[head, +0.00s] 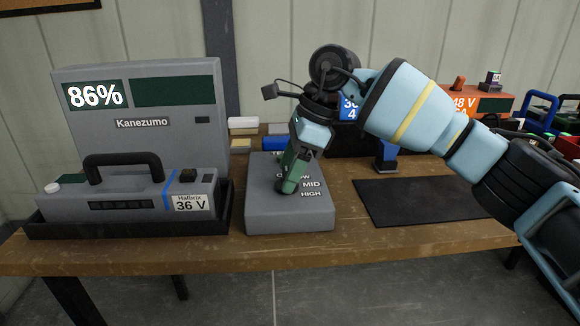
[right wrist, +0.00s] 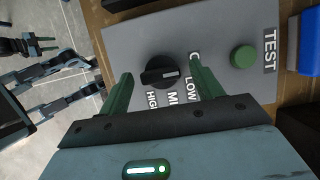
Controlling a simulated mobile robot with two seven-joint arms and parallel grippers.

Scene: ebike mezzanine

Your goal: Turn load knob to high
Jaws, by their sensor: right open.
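The load knob (right wrist: 160,72) is a round black dial on a grey sloped control box (head: 262,212). Its white mark points right in the right wrist view, toward the LOW side rather than HIGH. The labels LOW, MID and HIGH sit beside it. My right gripper (head: 288,186) points down at the box, and its fingers hide the knob in the head view. In the right wrist view the green fingers of this gripper (right wrist: 161,66) are open, one on each side of the knob, with gaps visible. My left gripper (right wrist: 45,45) appears small at the upper left there.
A green TEST button (right wrist: 243,57) is on the same box. A grey Kanezumo charger (head: 180,145) with an 86% display and a 36 V battery (head: 130,200) stands left. A black mat (head: 415,200) lies right. Blue and orange items stand behind my right arm.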

